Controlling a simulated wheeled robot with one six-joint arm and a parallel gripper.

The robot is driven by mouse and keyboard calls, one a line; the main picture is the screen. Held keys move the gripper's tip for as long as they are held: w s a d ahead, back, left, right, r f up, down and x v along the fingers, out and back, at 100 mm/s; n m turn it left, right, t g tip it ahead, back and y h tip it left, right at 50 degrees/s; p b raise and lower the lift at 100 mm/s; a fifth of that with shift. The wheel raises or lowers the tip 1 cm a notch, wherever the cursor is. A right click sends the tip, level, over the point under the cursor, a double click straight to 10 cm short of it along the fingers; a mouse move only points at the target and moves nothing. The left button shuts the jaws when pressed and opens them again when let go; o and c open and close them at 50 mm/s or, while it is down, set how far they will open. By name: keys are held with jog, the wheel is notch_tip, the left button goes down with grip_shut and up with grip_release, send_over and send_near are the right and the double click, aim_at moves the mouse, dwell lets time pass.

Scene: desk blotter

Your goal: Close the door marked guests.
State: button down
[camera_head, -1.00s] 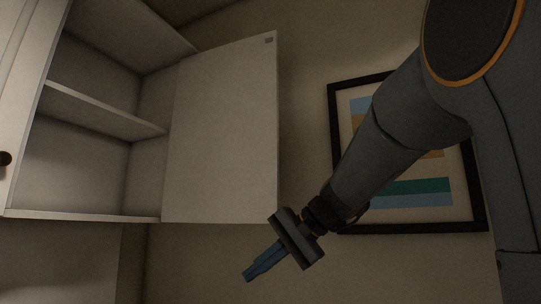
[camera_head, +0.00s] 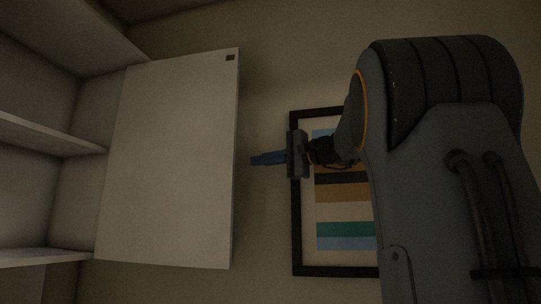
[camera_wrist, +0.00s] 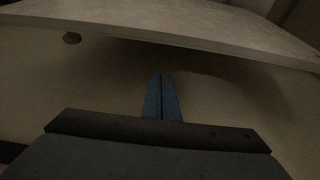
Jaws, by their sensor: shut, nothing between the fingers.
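A white cabinet door (camera_head: 168,165) stands wide open in the head view, hinged at the right side of the open cabinet. A small dark mark sits in its upper right corner; I cannot read any word on it. My gripper (camera_head: 252,160) is shut and empty, just right of the door's free edge, with its blue fingers pointing left toward it. A small gap shows between fingertips and door in that view.
The open cabinet has empty shelves (camera_head: 50,135) at the left. A framed striped picture (camera_head: 296,240) hangs on the wall behind my arm. Bare wall lies between the door and the frame.

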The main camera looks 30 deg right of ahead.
jog(key=a+p, duration=0.1)
jog(key=a, duration=0.1)
jog(key=w+a+p, duration=0.1)
jog(key=a, duration=0.2)
jog(key=shift+p, duration=0.4)
